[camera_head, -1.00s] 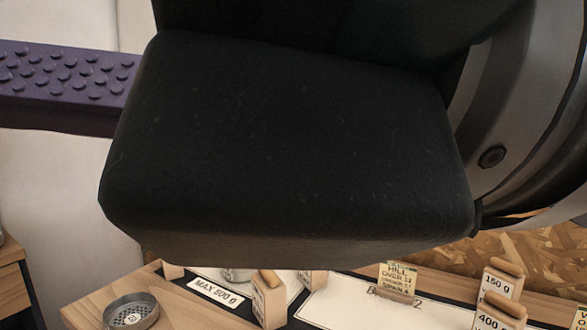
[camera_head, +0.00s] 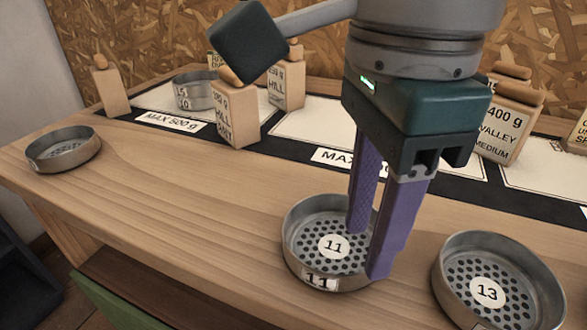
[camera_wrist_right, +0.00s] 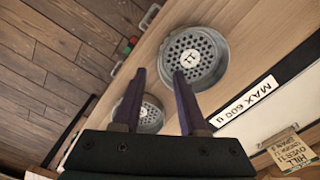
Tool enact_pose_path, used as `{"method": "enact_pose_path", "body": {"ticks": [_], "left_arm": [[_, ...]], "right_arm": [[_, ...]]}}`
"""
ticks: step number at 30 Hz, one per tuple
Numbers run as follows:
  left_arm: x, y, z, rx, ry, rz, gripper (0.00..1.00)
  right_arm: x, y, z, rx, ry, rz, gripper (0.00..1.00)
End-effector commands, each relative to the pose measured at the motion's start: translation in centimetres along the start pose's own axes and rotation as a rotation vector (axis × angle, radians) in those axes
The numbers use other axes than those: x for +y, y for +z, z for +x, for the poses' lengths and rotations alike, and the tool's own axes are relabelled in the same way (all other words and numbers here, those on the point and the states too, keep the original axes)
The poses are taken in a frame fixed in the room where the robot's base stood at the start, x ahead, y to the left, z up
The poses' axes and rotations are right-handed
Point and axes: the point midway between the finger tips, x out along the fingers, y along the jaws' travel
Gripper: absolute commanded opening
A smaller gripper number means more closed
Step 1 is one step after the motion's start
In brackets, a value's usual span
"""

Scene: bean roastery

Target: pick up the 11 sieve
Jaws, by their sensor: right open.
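The 11 sieve (camera_head: 302,240) is a round grey metal pan with a perforated floor and an "11" label, standing on the wooden bench. My right gripper (camera_head: 368,253) is open, its purple fingers pointing down over the sieve's right side. In the head view one finger overlaps the sieve's inside and the other its right rim; I cannot tell whether they touch it. In the right wrist view the sieve (camera_wrist_right: 212,42) lies beyond the gripper's fingertips (camera_wrist_right: 160,77), toward the right. Nothing is held. My left gripper is not in view.
The 13 sieve (camera_head: 452,258) stands close on the right. Another sieve (camera_head: 63,150) is at far left. Behind are white labelled mats (camera_head: 308,128), an upright bag block (camera_head: 235,115), a 400 g block (camera_head: 505,130) and a metal pan (camera_head: 193,92). Bare wood lies left of the 11 sieve.

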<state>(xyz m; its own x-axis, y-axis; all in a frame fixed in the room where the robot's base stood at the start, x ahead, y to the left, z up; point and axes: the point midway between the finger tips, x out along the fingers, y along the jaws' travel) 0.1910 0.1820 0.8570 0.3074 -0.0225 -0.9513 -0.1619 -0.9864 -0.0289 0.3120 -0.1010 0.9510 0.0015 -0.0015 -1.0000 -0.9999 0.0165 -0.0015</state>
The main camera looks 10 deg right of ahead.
Motion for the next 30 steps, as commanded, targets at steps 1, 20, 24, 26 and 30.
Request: {"method": "enact_pose_path", "body": {"ticks": [1, 20, 24, 26, 30], "left_arm": [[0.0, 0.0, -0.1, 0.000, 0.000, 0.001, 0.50], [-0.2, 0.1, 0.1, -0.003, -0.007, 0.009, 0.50], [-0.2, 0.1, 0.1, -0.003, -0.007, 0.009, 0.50], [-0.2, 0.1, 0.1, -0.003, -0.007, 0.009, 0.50], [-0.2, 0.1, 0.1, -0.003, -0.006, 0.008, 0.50]], "right_arm": [[0.1, 0.0, 0.7, 0.001, 0.005, 0.000, 0.42], [0.0, 0.1, 4.8, -0.001, 0.001, -0.001, 0.30], [0.0, 0.1, 4.7, -0.001, 0.001, -0.001, 0.15], [0.0, 0.1, 4.7, -0.001, 0.001, -0.001, 0.08], [0.0, 0.1, 4.7, -0.001, 0.001, -0.001, 0.00]]}}
